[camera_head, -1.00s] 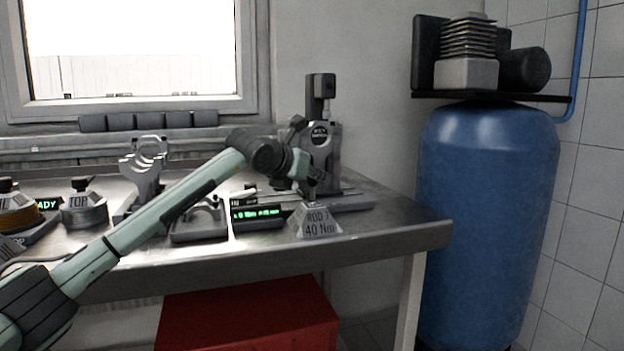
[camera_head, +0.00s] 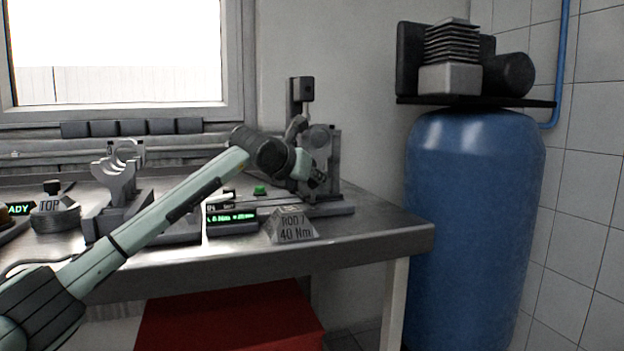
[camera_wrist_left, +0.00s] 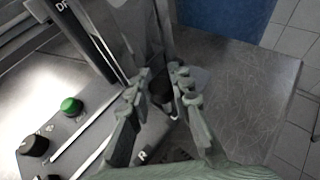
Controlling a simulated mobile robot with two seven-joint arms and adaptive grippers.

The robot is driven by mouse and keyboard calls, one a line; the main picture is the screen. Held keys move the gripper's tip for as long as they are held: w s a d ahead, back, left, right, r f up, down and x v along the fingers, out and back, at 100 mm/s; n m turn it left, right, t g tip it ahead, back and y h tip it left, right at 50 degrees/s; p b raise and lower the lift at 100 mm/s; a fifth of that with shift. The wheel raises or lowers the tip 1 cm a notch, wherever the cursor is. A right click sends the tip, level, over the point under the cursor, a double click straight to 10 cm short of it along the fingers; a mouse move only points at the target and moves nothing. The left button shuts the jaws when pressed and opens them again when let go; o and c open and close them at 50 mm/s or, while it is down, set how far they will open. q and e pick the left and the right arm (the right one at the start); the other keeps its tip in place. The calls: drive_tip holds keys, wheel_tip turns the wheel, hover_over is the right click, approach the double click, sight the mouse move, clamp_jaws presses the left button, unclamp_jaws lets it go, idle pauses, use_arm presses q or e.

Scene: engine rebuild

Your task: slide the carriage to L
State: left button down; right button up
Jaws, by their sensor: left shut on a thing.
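The grey upright carriage (camera_head: 322,145) stands on a low rail base (camera_head: 335,209) near the bench's right end. My left gripper (camera_head: 316,179) is in front of it, partly covering it. In the left wrist view, the fingers of my left gripper (camera_wrist_left: 160,88) are shut on a dark handle (camera_wrist_left: 161,82) below the carriage plate (camera_wrist_left: 110,35). A letter R (camera_wrist_left: 143,155) shows on the base close to the fingers. My right gripper is in neither view.
A ROD 7 40 Nm sign (camera_head: 292,227) stands at the bench's front edge. A green button (camera_head: 260,190) and a lit display (camera_head: 231,218) are left of the carriage. A blue tank (camera_head: 475,220) stands beyond the bench's right end.

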use_arm(q)
drive_tip(key=c, duration=1.4)
unclamp_jaws()
drive_tip(key=shift+d+r, duration=0.1)
drive_tip(key=shift+d, duration=0.2)
drive_tip(key=shift+o, duration=0.2)
drive_tip(key=shift+a, duration=0.15)
drive_tip(key=shift+s+a+r, duration=0.1)
drive_tip(key=shift+s, duration=0.15)
drive_tip(key=v, duration=1.1)
drive_tip(key=shift+s+a, duration=0.15)
